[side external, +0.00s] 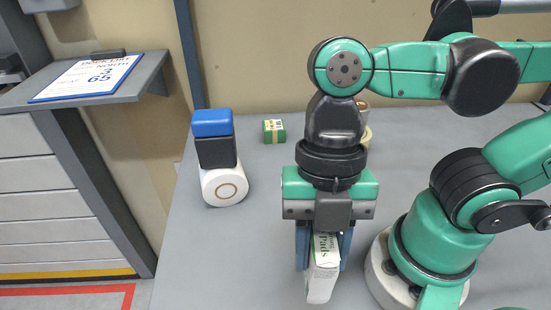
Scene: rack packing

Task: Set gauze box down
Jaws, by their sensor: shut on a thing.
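The gauze box (322,272) is a narrow white carton with green print, reading "Pads" near its top. It stands roughly upright under my arm, near the front of the grey table (240,270). My gripper (323,250) points down and is shut on the box, with a blue finger on each side of its upper part. The lower end of the box shows below the fingers. I cannot tell whether its bottom touches the table.
A blue, black and white stack (213,124) stands at the left. A small green box (274,131) lies at the back. Roll-like items (366,135) are partly hidden behind my arm. A clipboard (90,77) rests on a shelf at the far left. The table's front left is clear.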

